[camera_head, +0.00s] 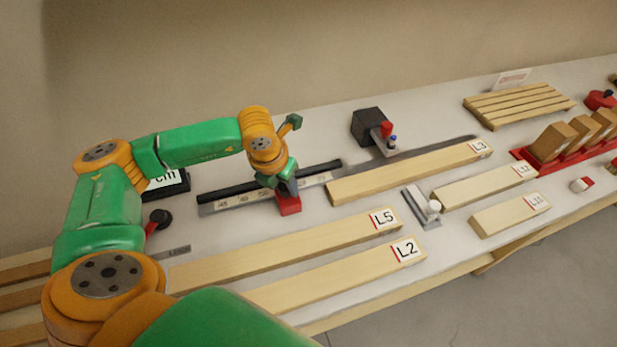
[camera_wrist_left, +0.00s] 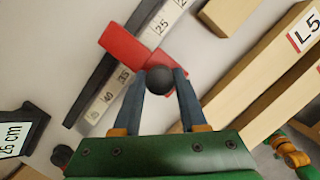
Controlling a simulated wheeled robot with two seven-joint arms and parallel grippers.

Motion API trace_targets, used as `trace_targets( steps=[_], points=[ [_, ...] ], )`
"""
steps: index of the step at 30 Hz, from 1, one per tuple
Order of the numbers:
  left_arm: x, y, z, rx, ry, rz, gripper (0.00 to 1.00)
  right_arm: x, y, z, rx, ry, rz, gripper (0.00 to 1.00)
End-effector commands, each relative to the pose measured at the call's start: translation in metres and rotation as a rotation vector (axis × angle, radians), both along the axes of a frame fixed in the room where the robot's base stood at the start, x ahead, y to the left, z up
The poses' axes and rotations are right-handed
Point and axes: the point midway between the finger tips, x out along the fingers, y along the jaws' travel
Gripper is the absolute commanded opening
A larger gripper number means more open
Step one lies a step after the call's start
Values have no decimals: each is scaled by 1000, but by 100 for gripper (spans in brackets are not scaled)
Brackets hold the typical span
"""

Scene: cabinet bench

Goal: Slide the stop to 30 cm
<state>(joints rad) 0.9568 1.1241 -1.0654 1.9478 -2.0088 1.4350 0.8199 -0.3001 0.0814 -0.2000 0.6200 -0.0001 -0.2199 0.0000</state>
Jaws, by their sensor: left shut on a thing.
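The red stop (camera_head: 289,205) sits on the ruler (camera_head: 226,203) with its black fence (camera_head: 232,191). In the wrist view the stop (camera_wrist_left: 132,47) covers the scale between the 35 mark (camera_wrist_left: 123,75) and the 25 mark (camera_wrist_left: 160,27); the number beneath it is hidden. My left gripper (camera_head: 287,188) is above the stop. In the wrist view its fingers (camera_wrist_left: 160,82) are shut on the stop's dark round knob (camera_wrist_left: 160,77).
A black sign (camera_wrist_left: 17,136), reading 26 cm, stands behind the ruler's left end. Wooden bars L5 (camera_head: 290,247) and L2 (camera_head: 340,275) lie in front; L3 (camera_head: 410,173) lies to the right. A black block (camera_head: 368,126) with a red knob stands behind L3.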

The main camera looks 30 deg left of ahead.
Motion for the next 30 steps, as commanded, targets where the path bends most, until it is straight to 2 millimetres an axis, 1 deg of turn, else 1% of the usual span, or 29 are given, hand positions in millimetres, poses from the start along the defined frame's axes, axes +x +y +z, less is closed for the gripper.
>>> trace_targets(
  steps=[4,14,25,30],
  points=[
    [-5,4,0,2,1,0,11,0,0,-1,0,0,0,50],
    [-6,5,0,1,1,-1,11,0,0,-2,0,0,0,50],
    [-22,20,-1,1,2,2,11,0,1,-8,1,0,-1,50],
    [-26,23,0,1,0,0,11,0,1,-9,2,0,-1,50]
  ],
)
